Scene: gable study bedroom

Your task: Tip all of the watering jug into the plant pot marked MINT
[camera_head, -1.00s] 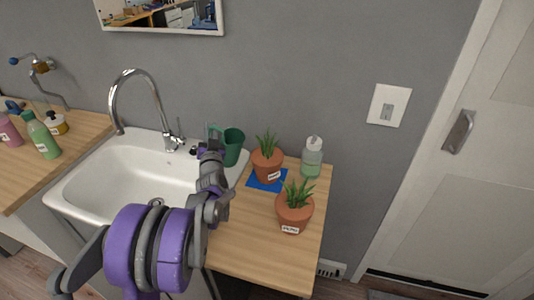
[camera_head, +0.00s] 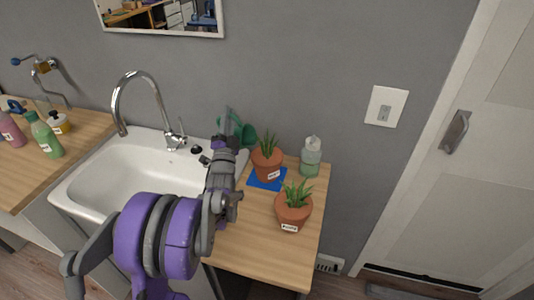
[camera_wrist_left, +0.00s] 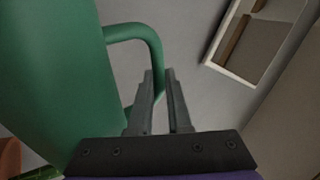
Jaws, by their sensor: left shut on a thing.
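A green watering jug (camera_head: 246,133) is in the air at the back of the wooden counter, tilted to the right beside the rear plant pot. My left gripper (camera_head: 228,122) is shut on the jug's handle; in the left wrist view the jug (camera_wrist_left: 55,70) fills the left side and its handle loops to the fingers (camera_wrist_left: 160,78). The rear terracotta pot (camera_head: 266,166) holds a spiky green plant and stands on a blue mat (camera_head: 254,183). A second terracotta pot (camera_head: 292,211) stands in front. Both have white labels too small to read surely. The jug's contents are hidden. My right gripper is out of view.
A white sink (camera_head: 130,175) with a tall chrome tap (camera_head: 118,95) lies to the left. The counter's front part (camera_head: 260,255) is clear. A grey wall (camera_head: 290,70) is close behind.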

